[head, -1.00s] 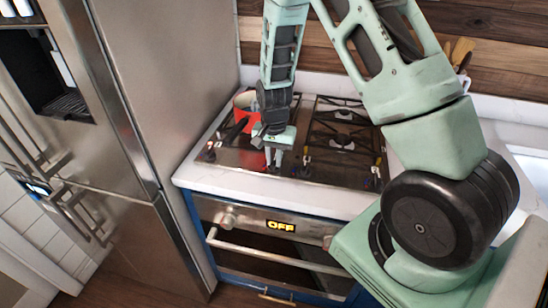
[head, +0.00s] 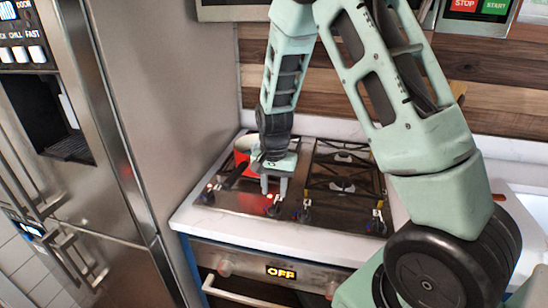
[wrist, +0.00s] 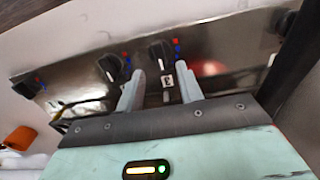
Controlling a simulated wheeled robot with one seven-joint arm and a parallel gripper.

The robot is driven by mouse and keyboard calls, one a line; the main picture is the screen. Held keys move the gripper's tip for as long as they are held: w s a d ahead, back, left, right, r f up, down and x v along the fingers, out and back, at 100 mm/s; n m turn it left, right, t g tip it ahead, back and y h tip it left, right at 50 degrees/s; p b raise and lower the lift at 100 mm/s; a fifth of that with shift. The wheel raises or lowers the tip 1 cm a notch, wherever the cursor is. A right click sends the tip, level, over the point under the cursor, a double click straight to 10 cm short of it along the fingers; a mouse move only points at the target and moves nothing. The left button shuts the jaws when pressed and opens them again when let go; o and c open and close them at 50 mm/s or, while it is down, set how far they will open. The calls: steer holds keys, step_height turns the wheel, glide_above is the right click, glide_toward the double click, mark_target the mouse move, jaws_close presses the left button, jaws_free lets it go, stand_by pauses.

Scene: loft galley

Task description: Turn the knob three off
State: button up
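The hob's front strip carries a row of dark knobs. In the head view, one knob (head: 275,206) is just below my fingertips, with another knob (head: 305,213) to its right. A far right knob (head: 377,224) and a far left knob (head: 207,194) stand apart. My gripper (head: 274,190) points down over the strip. In the wrist view, my gripper (wrist: 161,80) is open, with a gap between its fingers. One knob (wrist: 160,55) is just beyond that gap; whether the fingers touch it is unclear. I cannot tell which knob is number three.
A red pot (head: 243,148) sits on the hob's back left, partly behind my arm. Black grates (head: 345,180) cover the right side. The oven display (head: 281,272) reads OFF. A tall steel fridge (head: 185,100) stands close on the left.

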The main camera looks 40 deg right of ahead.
mark_target(274, 205)
step_height(274, 205, up, 12)
steer(key=b, duration=0.1)
steer(key=shift+r, duration=0.1)
stand_by(0.5)
steer(key=s+a+n+y, duration=0.1)
steer(key=s+a+n, duration=0.35)
steer(key=a, duration=0.35)
steer(key=s+a+n, duration=0.4)
steer(key=s+a, duration=0.1)
steer(key=a, duration=0.4)
steer(key=s+a+n, duration=0.3)
steer(key=s+n, duration=0.2)
steer(key=s, duration=0.2)
steer(key=s+a+n, duration=0.4)
steer(key=s+n, duration=0.1)
steer(key=s, duration=0.3)
steer(key=shift+s+a+f+b, duration=0.15)
steer(key=shift+a+f+b, duration=0.1)
steer(key=shift+f+b, duration=0.15)
